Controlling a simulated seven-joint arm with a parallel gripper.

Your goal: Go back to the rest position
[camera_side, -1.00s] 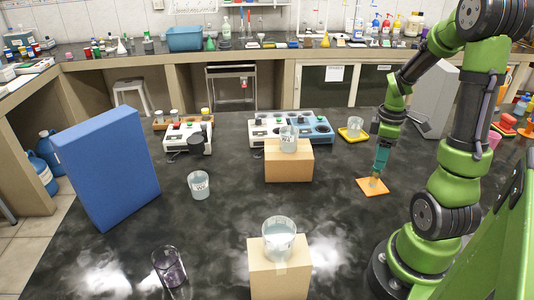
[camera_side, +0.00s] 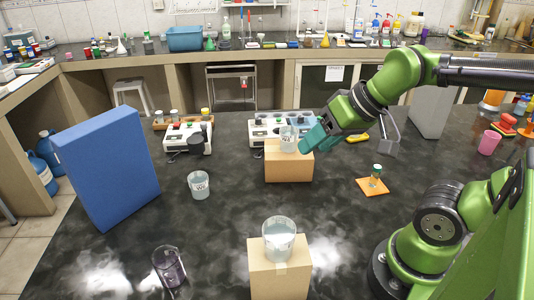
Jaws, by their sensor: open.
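My gripper (camera_side: 312,138), with teal fingers, is raised over the middle right of the bench. In the picture its tips lie just right of the small beaker (camera_side: 288,138) on the rear cardboard box (camera_side: 289,167); I cannot tell the gap in depth. It is open and I see nothing held in it. A small vial with a light top (camera_side: 376,171) stands upright on the orange pad (camera_side: 371,190), clear of my gripper. My forearm hides part of the back of the bench.
A beaker (camera_side: 278,236) stands on the front box (camera_side: 280,268). Hotplate devices (camera_side: 187,138) line the back. A pink cup (camera_side: 489,142) is at right.

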